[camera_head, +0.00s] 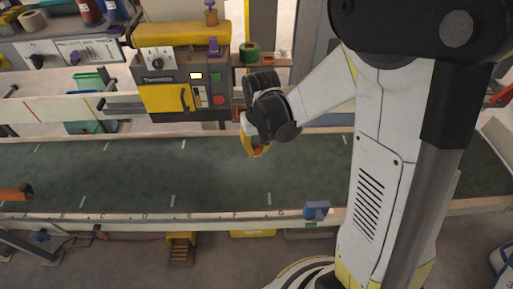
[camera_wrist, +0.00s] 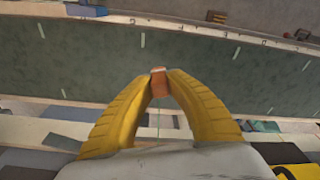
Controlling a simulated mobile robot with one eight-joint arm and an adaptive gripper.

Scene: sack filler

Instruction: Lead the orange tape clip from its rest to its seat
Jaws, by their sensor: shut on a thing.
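My gripper (camera_head: 256,150) hangs over the far half of the green conveyor belt, its yellow fingers pointing down. In the wrist view, the two yellow fingers of my gripper (camera_wrist: 160,82) close on a small orange clip (camera_wrist: 159,88), which has a pale top end. In the head view the orange clip (camera_head: 262,152) shows only as a small patch by the fingertips. A thin green line runs from near the clip toward the palm in the wrist view. I cannot tell which place is the clip's rest or its seat.
The dark green belt (camera_head: 110,175) is mostly bare, with white marks. A lettered rail (camera_head: 150,218) runs along its front. A blue-violet block (camera_head: 317,209) sits on that rail, and an orange block (camera_head: 15,193) is at the far left. A yellow-grey machine (camera_head: 180,80) stands behind.

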